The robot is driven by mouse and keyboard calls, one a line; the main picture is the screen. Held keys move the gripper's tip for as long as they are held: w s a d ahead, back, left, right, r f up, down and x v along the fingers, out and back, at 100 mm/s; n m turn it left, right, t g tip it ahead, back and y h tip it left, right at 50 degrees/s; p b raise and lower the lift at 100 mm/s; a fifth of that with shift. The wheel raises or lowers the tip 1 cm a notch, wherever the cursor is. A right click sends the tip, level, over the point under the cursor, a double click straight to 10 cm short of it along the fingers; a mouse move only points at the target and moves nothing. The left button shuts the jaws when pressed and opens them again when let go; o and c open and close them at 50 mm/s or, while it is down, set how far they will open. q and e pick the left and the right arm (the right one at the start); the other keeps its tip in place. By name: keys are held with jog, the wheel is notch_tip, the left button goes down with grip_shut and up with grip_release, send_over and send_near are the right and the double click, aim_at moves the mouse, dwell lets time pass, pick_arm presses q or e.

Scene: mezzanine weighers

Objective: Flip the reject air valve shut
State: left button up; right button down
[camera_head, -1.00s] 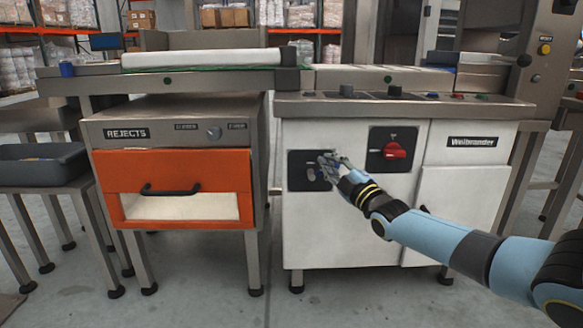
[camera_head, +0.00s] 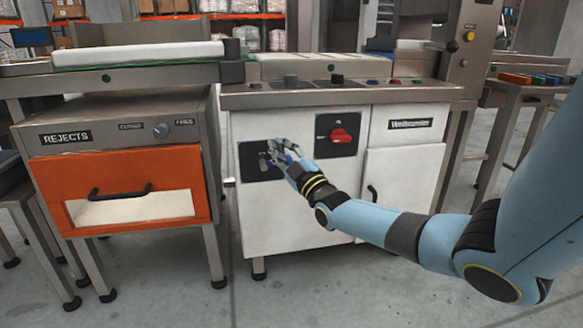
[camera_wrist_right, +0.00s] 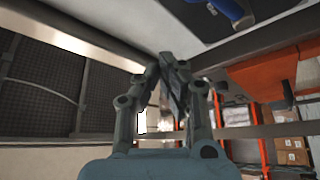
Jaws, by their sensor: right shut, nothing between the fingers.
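A black plate (camera_head: 250,168), which I take for the reject air valve's, is on the left of the white cabinet's front. A small grey fitting (camera_head: 263,160) shows on it. My right gripper (camera_head: 278,150) is at the plate's right side, fingers shut and empty, hiding part of the plate. In the right wrist view a blue lever (camera_wrist_right: 230,9) on a dark plate shows at the top edge, apart from the shut fingers (camera_wrist_right: 175,62). Its full angle is cut off. My left gripper is not in view.
A red rotary switch (camera_head: 340,136) is right of the plate on the white cabinet (camera_head: 300,225). The orange rejects drawer (camera_head: 120,160) is to the left, below a small knob (camera_head: 161,130). Open floor lies in front.

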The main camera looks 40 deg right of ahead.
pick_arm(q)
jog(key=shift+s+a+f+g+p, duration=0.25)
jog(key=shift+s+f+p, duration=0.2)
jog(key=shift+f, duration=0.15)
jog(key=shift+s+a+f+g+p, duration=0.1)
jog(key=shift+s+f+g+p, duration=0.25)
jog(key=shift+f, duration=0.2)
pick_arm(e)
jog(key=a+f+v, duration=0.1)
jog(key=v, duration=0.7)
jog(key=shift+w+f, duration=0.2)
jog(key=shift+w, duration=0.05)
